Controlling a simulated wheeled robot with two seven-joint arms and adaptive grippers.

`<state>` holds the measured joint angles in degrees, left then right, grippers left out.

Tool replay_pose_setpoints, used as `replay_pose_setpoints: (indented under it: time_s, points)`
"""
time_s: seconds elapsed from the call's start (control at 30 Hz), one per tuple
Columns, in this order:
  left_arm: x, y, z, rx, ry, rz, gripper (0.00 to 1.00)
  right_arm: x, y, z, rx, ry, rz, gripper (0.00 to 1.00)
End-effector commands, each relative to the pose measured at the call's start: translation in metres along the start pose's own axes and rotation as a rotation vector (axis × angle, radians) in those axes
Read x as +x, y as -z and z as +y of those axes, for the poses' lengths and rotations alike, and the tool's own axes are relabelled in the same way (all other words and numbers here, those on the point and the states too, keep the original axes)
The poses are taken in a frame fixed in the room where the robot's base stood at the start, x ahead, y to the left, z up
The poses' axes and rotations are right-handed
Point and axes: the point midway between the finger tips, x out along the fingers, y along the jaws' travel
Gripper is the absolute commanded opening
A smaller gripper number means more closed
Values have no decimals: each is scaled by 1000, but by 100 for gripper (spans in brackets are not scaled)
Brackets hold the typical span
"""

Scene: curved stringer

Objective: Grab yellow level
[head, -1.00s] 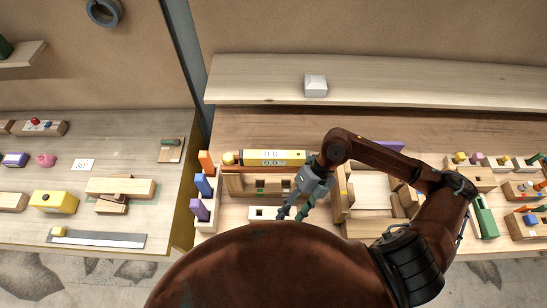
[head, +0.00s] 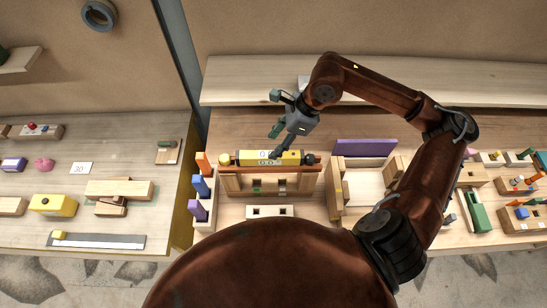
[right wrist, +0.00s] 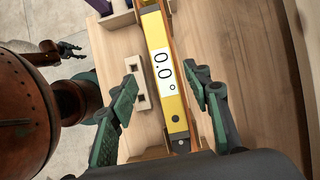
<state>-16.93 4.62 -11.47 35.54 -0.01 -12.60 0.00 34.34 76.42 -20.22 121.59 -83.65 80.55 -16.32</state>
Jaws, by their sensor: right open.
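The yellow level (head: 290,157) lies lengthwise on top of a wooden stand (head: 240,183) in the middle of the bench. In the right wrist view the level (right wrist: 172,113) shows a white display reading 0.0° and dark round marks near its end. My right gripper (head: 274,125) is open above the level, and one finger covers part of it in the head view. In the right wrist view its two green-padded fingers (right wrist: 163,92) stand on either side of the level, apart from it.
Orange, blue and purple blocks (head: 201,187) stand left of the stand. A purple panel (head: 365,147) and wooden box are to its right. A pale block with two holes (head: 270,211) lies in front. A shelf (head: 240,86) runs behind.

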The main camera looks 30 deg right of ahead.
Motion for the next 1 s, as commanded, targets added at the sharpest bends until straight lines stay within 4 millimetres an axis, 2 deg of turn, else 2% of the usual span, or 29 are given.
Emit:
replay_pose_setpoints:
  time_s: [0.03, 0.13, 0.37, 0.57, 0.7, 1.0]
  points:
    - [1, 1, 1, 0, -1, 1, 40, 0, 8, -1, -4, 3, 29, 45]
    - [-1, 2, 3, 0, -3, 2, 40, 5, 15, -2, -7, 2, 54, 45]
    - [-8, 0, 3, -1, -3, 0, 40, 28, 15, -2, -5, 1, 54, 45]
    - [-22, -1, 2, -2, -3, -2, 40, 55, 10, -3, -4, -1, 54, 45]
    - [-24, -1, 2, -2, -3, -3, 40, 72, 12, -3, -3, 1, 54, 45]
    - [-24, -2, 1, -3, -1, -3, 40, 77, 13, -4, -4, 3, 55, 44]
